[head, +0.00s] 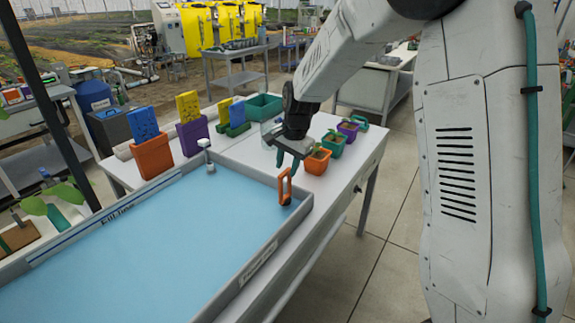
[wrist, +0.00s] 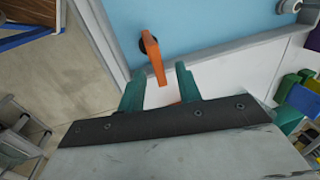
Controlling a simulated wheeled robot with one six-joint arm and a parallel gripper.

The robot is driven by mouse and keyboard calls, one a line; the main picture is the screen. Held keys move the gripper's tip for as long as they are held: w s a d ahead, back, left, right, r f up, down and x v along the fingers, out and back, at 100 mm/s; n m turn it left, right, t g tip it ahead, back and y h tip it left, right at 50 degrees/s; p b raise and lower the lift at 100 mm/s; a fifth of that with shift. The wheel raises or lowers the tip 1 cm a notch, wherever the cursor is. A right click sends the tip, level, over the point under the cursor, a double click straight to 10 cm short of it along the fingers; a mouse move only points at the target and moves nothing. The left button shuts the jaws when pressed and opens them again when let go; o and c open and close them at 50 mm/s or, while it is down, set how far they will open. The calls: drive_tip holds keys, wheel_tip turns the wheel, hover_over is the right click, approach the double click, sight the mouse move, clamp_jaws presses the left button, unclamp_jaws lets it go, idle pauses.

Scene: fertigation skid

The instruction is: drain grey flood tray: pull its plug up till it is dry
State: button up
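The grey flood tray (head: 285,240) lies on a white bench and holds a flat sheet of light blue water (head: 150,245). In the wrist view the orange handle (wrist: 152,52) leans in between the open fingertips (wrist: 158,74). I cannot tell whether they touch it. The dark plug base shows at the handle's far end, in the tray corner.
Small orange (head: 317,161), teal (head: 333,145) and purple (head: 349,130) pots stand right of my gripper. An orange holder (head: 153,157) and a purple holder (head: 192,137) with cards stand behind the tray. A small grey fitting (head: 209,158) sits at the tray's far corner.

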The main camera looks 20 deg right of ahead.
wheel_tip(320, 180, up, 8)
drive_tip(key=s, duration=0.1)
drive_tip(key=shift+s+d+f, duration=0.15)
drive_tip(key=shift+d+f, duration=0.05)
drive_tip(key=shift+d, duration=0.25)
drive_tip(key=s+r+n, duration=0.2)
drive_tip(key=s+n, duration=0.1)
drive_tip(key=s, duration=0.9)
drive_tip(key=s+d+r+n, duration=0.1)
drive_tip(key=s+n, duration=0.3)
drive_tip(key=s, duration=0.8)
drive_tip(key=s+r+n+h, duration=0.1)
drive_tip(key=s+r+n, duration=0.2)
drive_tip(key=s, duration=0.9)
drive_tip(key=shift+s+d+n, duration=0.3)
drive_tip(key=shift+s+n, duration=0.05)
drive_tip(key=shift+n, duration=0.05)
drive_tip(key=shift+g, duration=0.3)
